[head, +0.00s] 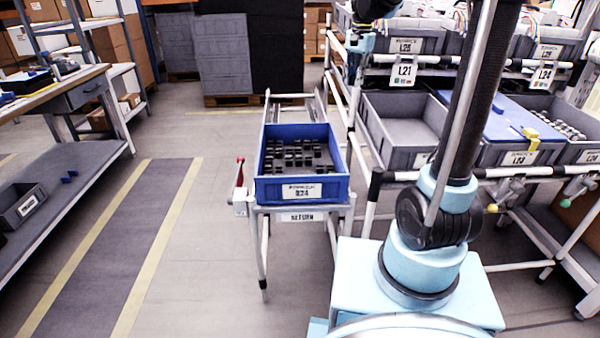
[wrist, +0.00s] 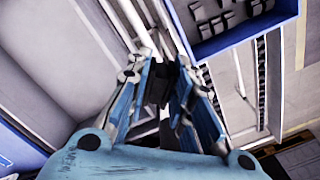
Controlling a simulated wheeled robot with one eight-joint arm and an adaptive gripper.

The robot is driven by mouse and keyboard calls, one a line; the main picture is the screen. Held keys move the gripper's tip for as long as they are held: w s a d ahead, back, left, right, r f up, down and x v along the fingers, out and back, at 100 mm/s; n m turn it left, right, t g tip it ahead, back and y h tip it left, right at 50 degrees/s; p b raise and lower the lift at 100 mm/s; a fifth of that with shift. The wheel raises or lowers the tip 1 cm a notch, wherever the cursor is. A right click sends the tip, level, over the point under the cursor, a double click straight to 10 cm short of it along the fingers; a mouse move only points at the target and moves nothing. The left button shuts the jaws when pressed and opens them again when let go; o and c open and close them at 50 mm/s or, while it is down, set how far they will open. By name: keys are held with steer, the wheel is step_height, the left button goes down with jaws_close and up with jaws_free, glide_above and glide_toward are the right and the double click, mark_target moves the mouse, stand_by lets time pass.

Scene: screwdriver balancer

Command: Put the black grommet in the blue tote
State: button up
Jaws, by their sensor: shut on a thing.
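My gripper (wrist: 168,82) is shut on the black grommet (wrist: 155,88) in the wrist view. The grommet is small and dark between the fingertips, partly hidden by them. In the wrist view, the fingertips are left of and below the tote's near wall, apart from it in the picture. I cannot make out the fingertips in the head view.
Right of the tote, a shelf rack holds a grey bin (head: 405,128) and more bins, with a blue lid (head: 505,122). A red lever (head: 240,172) stands at the tote's left. A workbench (head: 60,88) is at the far left. The floor between is clear.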

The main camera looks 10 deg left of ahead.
steer(key=s+a+f+n, duration=0.4)
steer(key=a+f, duration=0.3)
steer(key=a, duration=0.2)
steer(key=n, duration=0.4)
glide_above(299, 161)
steer(key=shift+h, duration=0.3)
step_height(299, 161, down, 14)
steer(key=shift+w+r, duration=0.1)
steer(key=shift+r, duration=0.1)
steer(key=shift+d+f, duration=0.1)
steer(key=shift+f, duration=2.55)
steer(key=shift+f, duration=0.2)
steer(key=o, duration=0.9)
steer(key=shift+c, duration=0.2)
step_height(299, 161, up, 12)
steer(key=shift+r, duration=0.25)
